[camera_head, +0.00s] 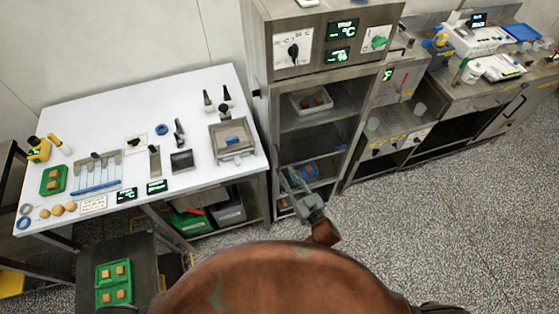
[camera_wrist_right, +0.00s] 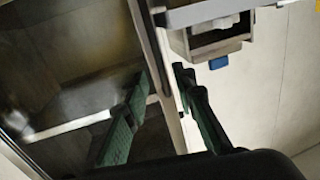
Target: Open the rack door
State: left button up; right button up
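The rack (camera_head: 262,90) is a tall steel cabinet with displays and knobs on top and shelves below. Its front looks shut or see-through in the head view; I cannot tell where the door's free edge lies. My right gripper (camera_head: 291,182) is at the lower left of the rack's front. In the right wrist view its green fingers (camera_wrist_right: 163,76) are apart, one on each side of a long pale metal upright (camera_wrist_right: 147,38) with a dark strip along it. Whether they touch it is unclear. My left gripper is not in view.
A white table (camera_head: 100,130) with small tools, a steel tray (camera_head: 216,128) and displays stands left of the rack. A counter (camera_head: 450,85) with appliances is to the right. Bins (camera_head: 228,212) sit under the table. Speckled floor (camera_head: 450,200) at right is clear.

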aim_at(279, 162)
jog(key=x, duration=0.7)
jog(key=shift+w+a+f, duration=0.1)
jog(key=shift+w, duration=0.1)
jog(key=shift+c, duration=0.4)
grip_shut()
